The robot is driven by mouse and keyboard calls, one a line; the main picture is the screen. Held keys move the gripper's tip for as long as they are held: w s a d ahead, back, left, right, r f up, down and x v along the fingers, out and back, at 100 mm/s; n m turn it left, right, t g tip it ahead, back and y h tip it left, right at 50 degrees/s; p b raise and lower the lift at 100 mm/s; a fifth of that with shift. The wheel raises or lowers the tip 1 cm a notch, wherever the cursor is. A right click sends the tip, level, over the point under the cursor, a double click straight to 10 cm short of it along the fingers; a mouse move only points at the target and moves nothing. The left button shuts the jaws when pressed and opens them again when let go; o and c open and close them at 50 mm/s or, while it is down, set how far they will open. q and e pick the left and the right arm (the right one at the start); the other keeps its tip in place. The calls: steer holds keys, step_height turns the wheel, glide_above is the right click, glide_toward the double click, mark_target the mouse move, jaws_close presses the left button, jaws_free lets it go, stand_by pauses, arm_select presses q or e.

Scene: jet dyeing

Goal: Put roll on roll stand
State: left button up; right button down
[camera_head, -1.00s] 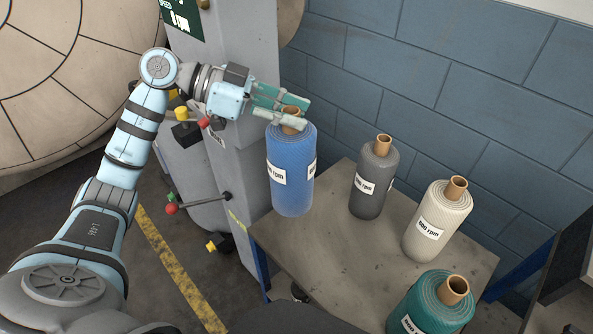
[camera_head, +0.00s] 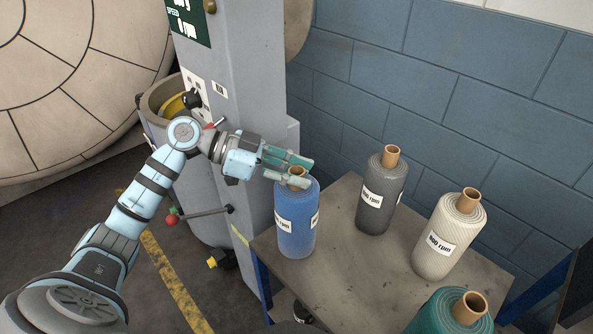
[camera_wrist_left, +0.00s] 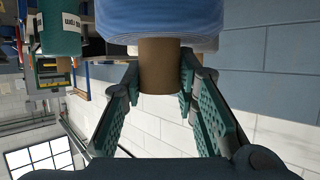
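A blue roll (camera_head: 297,228) with a brown core and white labels stands upright over the left part of the grey stand top (camera_head: 340,275). Its base appears at the surface, though exact contact is unclear. My left gripper (camera_head: 298,171) comes in from the left at the top of this roll, one finger on each side of the core. In the left wrist view, the fingers (camera_wrist_left: 160,80) close on the brown core (camera_wrist_left: 160,67), with the blue roll (camera_wrist_left: 160,18) above it in that picture. My right gripper is not in view.
A grey roll (camera_head: 381,195), a white roll (camera_head: 448,238) and a teal roll (camera_head: 450,314) stand on the same top, to the right. A grey machine column (camera_head: 235,80) with a lever (camera_head: 205,214) is at the left. A blue block wall (camera_head: 440,90) is behind.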

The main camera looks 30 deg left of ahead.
arm_select(q)
steer(key=o, duration=0.3)
steer(key=shift+o, duration=0.2)
steer(key=v, duration=1.2)
steer(key=shift+r, duration=0.2)
steer(key=shift+f, duration=0.1)
